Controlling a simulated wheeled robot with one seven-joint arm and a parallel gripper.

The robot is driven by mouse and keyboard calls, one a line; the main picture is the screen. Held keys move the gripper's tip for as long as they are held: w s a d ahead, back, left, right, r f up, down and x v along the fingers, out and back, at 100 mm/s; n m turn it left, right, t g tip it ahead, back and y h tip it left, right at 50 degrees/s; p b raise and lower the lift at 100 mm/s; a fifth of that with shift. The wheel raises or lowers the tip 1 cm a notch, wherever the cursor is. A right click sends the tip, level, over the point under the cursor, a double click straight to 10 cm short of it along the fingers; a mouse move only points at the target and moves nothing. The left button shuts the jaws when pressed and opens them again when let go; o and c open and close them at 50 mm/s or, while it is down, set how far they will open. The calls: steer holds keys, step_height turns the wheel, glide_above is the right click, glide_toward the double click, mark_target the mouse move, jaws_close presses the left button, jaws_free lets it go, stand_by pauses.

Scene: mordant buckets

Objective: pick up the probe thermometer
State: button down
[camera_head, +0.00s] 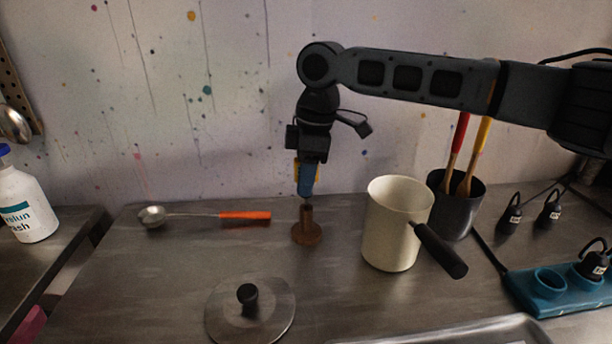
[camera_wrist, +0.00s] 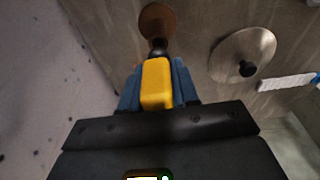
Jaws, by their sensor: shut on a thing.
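The probe thermometer has a yellow body (camera_wrist: 157,84) that shows between the blue fingers of my gripper (camera_wrist: 158,82) in the wrist view. My gripper is shut on it. In the head view my gripper (camera_head: 307,182) points down over a brown stand (camera_head: 307,234) with a round base and a short post. Only a sliver of the thermometer's yellow (camera_head: 296,169) shows there beside the fingers. The stand is also in the wrist view (camera_wrist: 157,20), just beyond the thermometer's dark lower end. I cannot tell whether the probe is inside the post or just above it.
A cream pot (camera_head: 390,235) with a dark handle stands right of the stand, near a dark tool holder (camera_head: 457,212). A ladle (camera_head: 190,215) lies left. A round lid (camera_head: 270,312) lies in front. A blue socket block (camera_head: 550,292) is far right.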

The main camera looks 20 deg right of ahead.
steer(key=shift+r, duration=0.1)
steer(key=shift+r+p, duration=0.8)
steer(key=shift+p, duration=0.1)
step_height(320, 180, up, 3)
steer(key=p, duration=0.3)
steer(key=w+d+r+p, duration=0.1)
steer(key=d+r+p, duration=0.3)
steer(key=d, duration=0.7)
steer(key=shift+w+d+r, duration=0.3)
steer(key=shift+w+r, duration=0.1)
steer(key=shift+r, duration=0.85)
